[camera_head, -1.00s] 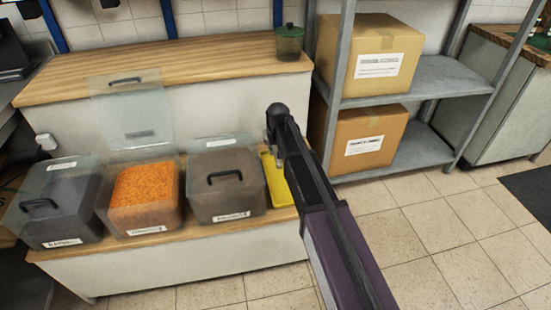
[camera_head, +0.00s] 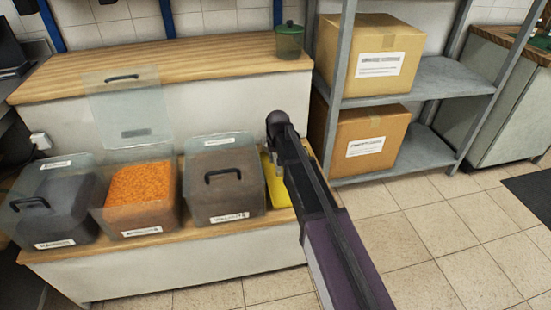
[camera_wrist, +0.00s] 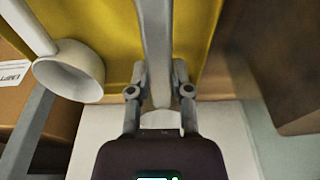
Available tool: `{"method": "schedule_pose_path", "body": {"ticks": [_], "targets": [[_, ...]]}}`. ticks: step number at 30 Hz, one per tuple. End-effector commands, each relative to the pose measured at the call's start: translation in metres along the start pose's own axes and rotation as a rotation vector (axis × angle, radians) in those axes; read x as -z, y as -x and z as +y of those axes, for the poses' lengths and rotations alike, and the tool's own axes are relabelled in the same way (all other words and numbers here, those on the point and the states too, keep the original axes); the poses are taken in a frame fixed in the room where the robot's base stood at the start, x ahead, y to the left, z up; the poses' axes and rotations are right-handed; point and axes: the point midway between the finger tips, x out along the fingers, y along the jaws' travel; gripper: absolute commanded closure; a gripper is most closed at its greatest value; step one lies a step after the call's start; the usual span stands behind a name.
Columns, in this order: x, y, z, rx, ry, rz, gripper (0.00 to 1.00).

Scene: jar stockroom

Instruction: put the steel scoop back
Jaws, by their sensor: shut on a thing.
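The steel scoop (camera_wrist: 157,40) is a grey metal piece between my fingers in the wrist view. My gripper (camera_wrist: 160,92) is shut on it. Its far end runs out of the top of that view, over the yellow tray (camera_wrist: 105,40). In the head view the yellow tray (camera_head: 279,190) lies on the low wooden ledge, right of the brown-filled bin, partly behind my arm. The scoop and my fingertips are hidden there. A white scoop (camera_wrist: 70,72) with a round cup is left of my fingers in the wrist view. I cannot tell whether the steel scoop touches the tray.
A lidded brown-filled bin (camera_head: 222,182) stands close left of the tray. Further left are an orange-filled bin (camera_head: 140,200) with its lid (camera_head: 125,105) raised, and a dark-filled bin (camera_head: 55,208). A green jar (camera_head: 289,42) stands on the upper counter. Shelving with boxes (camera_head: 367,60) is at right.

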Motion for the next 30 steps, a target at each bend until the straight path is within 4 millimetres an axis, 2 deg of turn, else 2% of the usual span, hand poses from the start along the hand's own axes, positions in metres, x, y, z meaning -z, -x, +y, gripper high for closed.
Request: {"method": "schedule_pose_path", "body": {"ticks": [6, 7, 9, 10, 23, 30], "targets": [[-0.001, -0.006, 0.0, 0.0, 0.0, 0.0, 1.0], [-0.001, -0.005, 0.0, 0.0, 0.0, 0.0, 0.65], [-0.001, -0.004, 0.0, 0.0, 0.0, 0.0, 0.44], [-0.001, -0.004, 0.0, 0.0, 0.0, 0.0, 0.39], [-0.001, -0.004, -0.001, 0.0, 0.001, 0.0, 0.39], [0.001, 0.005, -0.001, 0.0, 0.001, 0.0, 0.39]]}}
